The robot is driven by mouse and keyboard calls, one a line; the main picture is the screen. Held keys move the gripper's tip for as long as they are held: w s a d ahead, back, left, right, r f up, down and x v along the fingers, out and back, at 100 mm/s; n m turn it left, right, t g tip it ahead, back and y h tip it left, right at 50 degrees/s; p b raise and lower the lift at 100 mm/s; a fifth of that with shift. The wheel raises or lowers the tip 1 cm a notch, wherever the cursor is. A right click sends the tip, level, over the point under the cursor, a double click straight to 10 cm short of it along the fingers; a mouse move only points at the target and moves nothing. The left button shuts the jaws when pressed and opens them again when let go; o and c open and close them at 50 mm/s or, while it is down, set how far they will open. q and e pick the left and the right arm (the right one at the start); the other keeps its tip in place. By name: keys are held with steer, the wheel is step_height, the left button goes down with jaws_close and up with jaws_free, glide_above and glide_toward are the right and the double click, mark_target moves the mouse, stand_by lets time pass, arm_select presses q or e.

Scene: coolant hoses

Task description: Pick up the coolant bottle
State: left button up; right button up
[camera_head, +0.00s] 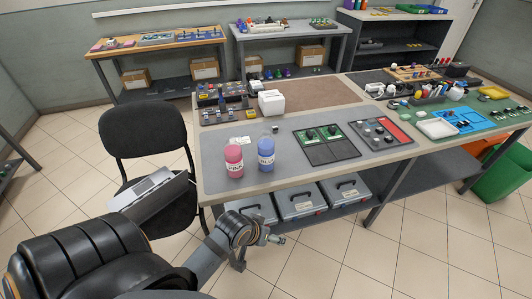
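Two coolant bottles stand upright near the front left edge of the long grey table. The pink bottle (233,158) has a white label and is on the left. The blue bottle (266,152) also has a label and is just right of it. They are close together, with a small gap. Part of my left arm comes in from the lower left. Its small end (275,239) is below the table edge, in front of the crates and apart from both bottles; its fingers are too small to make out. My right gripper is not in view.
A white box (271,102) and a small rack of parts (224,100) stand behind the bottles. Grey crates (300,203) sit under the table. A black chair (143,130) stands left. The mat around the bottles is mostly clear.

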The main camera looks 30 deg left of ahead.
arm_select(q)
steer(key=w+d+r+n+t+h, duration=0.3)
steer(key=w+d+n+t, duration=0.1)
steer(key=w+n, duration=0.25)
steer(key=n+t+y, duration=0.8)
steer(key=n+y, duration=0.1)
steer(key=n, duration=2)
glide_toward(266, 156)
steer(key=w+f, duration=0.1)
steer(key=w+a+f, duration=0.1)
steer(key=f, duration=0.1)
steer(key=shift+w, duration=0.25)
steer(key=shift+s+a+n, duration=0.1)
steer(key=shift+a+n, duration=0.2)
steer(key=shift+n, duration=0.35)
steer(key=x, duration=1)
steer(key=shift+w+a+f+p, duration=0.1)
steer(key=shift+w+f+p, duration=0.05)
steer(key=shift+w+p, duration=0.2)
steer(key=shift+s, duration=0.15)
steer(key=shift+c, duration=0.3)
